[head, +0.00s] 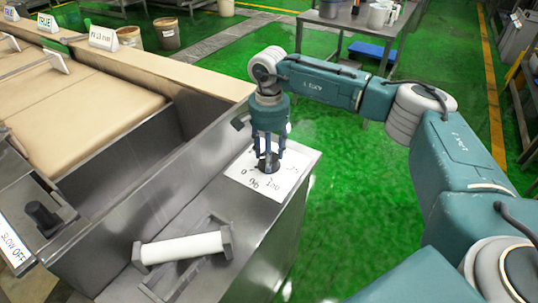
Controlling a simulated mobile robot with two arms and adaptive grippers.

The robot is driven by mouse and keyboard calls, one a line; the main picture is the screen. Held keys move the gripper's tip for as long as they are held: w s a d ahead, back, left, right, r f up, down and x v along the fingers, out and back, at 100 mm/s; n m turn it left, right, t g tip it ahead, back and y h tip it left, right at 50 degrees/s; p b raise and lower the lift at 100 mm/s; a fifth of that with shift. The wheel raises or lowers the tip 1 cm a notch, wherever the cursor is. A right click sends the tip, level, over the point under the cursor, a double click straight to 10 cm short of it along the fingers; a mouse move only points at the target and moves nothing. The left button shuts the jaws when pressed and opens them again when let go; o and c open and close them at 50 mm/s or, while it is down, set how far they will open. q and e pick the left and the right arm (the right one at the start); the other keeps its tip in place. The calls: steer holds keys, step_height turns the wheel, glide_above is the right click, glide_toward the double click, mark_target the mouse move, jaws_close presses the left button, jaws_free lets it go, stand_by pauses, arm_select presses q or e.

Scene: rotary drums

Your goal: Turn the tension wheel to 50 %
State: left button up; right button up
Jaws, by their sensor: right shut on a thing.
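The tension wheel (268,165) is a small dark knob on a white dial plate (285,192) on top of the steel machine body. The plate carries printed marks, among them 0, 75, 100 and a % sign. My right gripper (268,155) points straight down from above and is shut on the wheel. The fingers and the gripper body cover much of the wheel and part of the plate, so I cannot tell where the wheel points. My left gripper is not in view.
A white roller handle (185,248) on a steel bracket stands in front of the dial. A black knob (42,214) sits by a "SLOW OFF" label at left. Beige drums or belts (75,110) lie behind. Green floor is free to the right; a table (365,20) stands at the back.

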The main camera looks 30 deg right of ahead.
steer(key=m, duration=0.7)
steer(key=shift+b, duration=0.3)
steer(key=m, duration=1.2)
steer(key=shift+m, duration=0.4)
steer(key=m, duration=0.6)
steer(key=shift+m+p, duration=0.3)
steer(key=shift+p, duration=0.05)
steer(key=shift+m, duration=0.3)
steer(key=o, duration=1.2)
steer(key=shift+c, duration=0.2)
